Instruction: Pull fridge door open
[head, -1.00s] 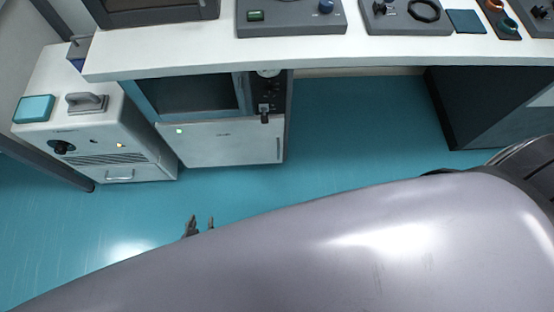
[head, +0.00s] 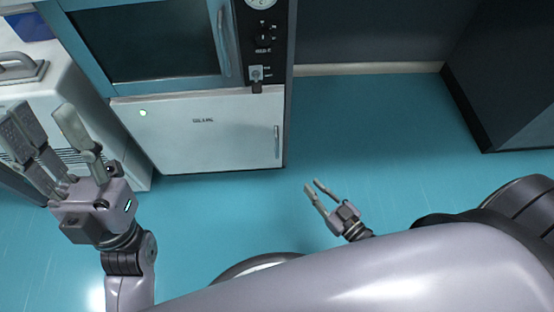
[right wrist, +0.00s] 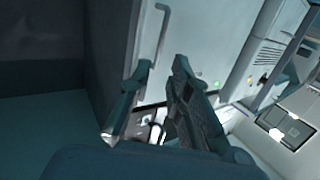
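The fridge is the low cabinet under the bench with a white door (head: 205,140), which looks closed in the head view. Its upright grey bar handle (head: 277,142) is near the door's right edge. My right gripper (head: 313,187) is open and empty, low and to the right of the handle in the picture, apart from it. In the right wrist view, the handle (right wrist: 161,32) shows beyond the spread fingers (right wrist: 162,67), with nothing between them. My left gripper (head: 42,118) is open at the far left, with its fingers in front of the white side unit.
A teal-framed glass door (head: 145,45) with its own handle sits above the fridge door, beside a black knob panel (head: 263,45). A white vented unit (head: 75,85) stands at left. The teal floor (head: 385,130) right of the fridge is clear up to a dark cabinet (head: 520,80).

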